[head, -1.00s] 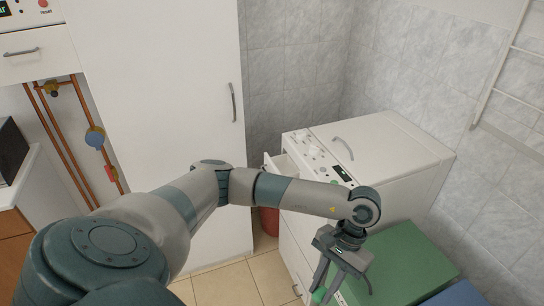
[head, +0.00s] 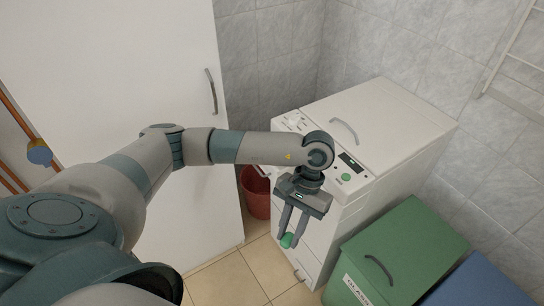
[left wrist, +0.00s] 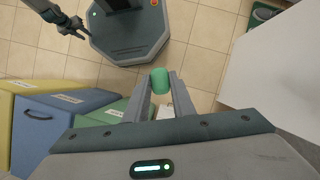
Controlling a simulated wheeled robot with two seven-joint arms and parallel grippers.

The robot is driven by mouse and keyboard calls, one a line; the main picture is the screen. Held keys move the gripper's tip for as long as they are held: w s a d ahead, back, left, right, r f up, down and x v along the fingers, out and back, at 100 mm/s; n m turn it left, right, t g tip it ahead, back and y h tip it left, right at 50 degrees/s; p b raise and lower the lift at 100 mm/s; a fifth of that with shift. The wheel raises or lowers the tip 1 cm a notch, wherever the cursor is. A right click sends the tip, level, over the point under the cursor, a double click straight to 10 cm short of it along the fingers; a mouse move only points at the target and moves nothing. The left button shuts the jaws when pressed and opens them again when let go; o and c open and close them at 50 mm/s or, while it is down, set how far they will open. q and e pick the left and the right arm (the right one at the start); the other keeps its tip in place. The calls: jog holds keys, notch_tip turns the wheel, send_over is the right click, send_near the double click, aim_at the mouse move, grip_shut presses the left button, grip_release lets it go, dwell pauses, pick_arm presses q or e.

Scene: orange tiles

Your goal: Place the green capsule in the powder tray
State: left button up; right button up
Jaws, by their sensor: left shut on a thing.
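The green capsule (head: 287,240) is held between the fingertips of my left gripper (head: 289,236), which points down in front of the white washing machine (head: 380,125). The capsule (left wrist: 160,80) also shows between the fingers in the left wrist view. The powder tray (head: 262,171) seems to stick out at the machine's top left front corner; my left forearm hides most of it. The capsule is lower than the tray and apart from it. My right gripper (left wrist: 72,28) shows small and dark at the top left of the left wrist view; its jaws are unclear.
A green bin (head: 415,245) and a blue bin (head: 480,285) stand right of the machine. A red bucket (head: 256,192) is on the floor to its left, beside a tall white cabinet (head: 110,90). Tiled floor (head: 225,280) is clear in front.

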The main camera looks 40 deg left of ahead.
jog(key=shift+d, duration=0.2)
